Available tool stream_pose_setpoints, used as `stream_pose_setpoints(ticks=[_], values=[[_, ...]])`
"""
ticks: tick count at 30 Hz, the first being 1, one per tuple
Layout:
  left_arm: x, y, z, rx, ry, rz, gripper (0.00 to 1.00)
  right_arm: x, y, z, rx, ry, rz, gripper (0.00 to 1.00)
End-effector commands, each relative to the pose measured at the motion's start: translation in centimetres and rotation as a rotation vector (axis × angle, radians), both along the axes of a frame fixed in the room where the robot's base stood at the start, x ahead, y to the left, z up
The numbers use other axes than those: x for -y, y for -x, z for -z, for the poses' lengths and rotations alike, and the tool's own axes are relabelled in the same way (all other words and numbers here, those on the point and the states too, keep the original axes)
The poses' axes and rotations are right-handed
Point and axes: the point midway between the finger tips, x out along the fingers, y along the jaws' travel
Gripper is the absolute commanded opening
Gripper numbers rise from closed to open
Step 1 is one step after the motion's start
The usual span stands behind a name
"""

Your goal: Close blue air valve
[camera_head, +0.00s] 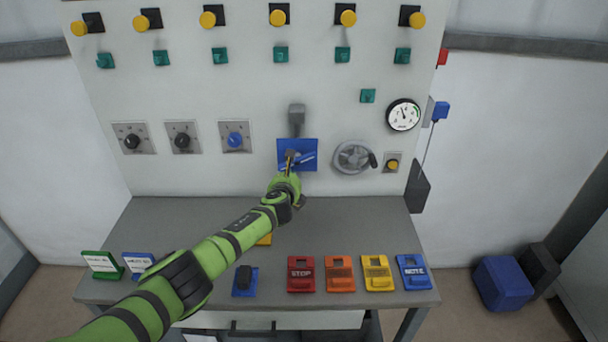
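A blue square plate (310,147), which looks like the blue air valve, is on the upright panel below a grey fitting (297,117). My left arm comes in from the lower left, and its gripper (290,161) is in front of the plate's lower left part. The gripper covers some of the plate, and I cannot tell whether it touches it. The fingers are small and dark here, so whether they are open or shut is unclear. A valve handle is not clearly visible. My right gripper is not in view.
A blue knob (235,140) and two black knobs are left of the plate. A grey handwheel (353,157) and a gauge (403,115) are to its right. Coloured tags, including a red STOP tag (301,274), lie on the grey bench (350,220). The bench's back right is clear.

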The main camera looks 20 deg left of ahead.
Motion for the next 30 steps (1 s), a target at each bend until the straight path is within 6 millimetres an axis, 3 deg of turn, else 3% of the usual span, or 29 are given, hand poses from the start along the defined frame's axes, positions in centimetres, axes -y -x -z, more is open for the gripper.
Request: stream_pose_setpoints(ticks=[1,10,30], values=[[-0.1,-0.1,-0.7,-0.01,-0.041,-0.001,0.0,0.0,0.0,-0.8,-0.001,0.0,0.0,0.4],[-0.7,0.1,-1.0,-0.069,-0.247,0.001,0.0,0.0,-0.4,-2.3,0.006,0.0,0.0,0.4],[-1.0,0.2,-1.0,-0.07,-0.244,0.0,0.0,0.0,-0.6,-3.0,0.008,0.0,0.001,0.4]])
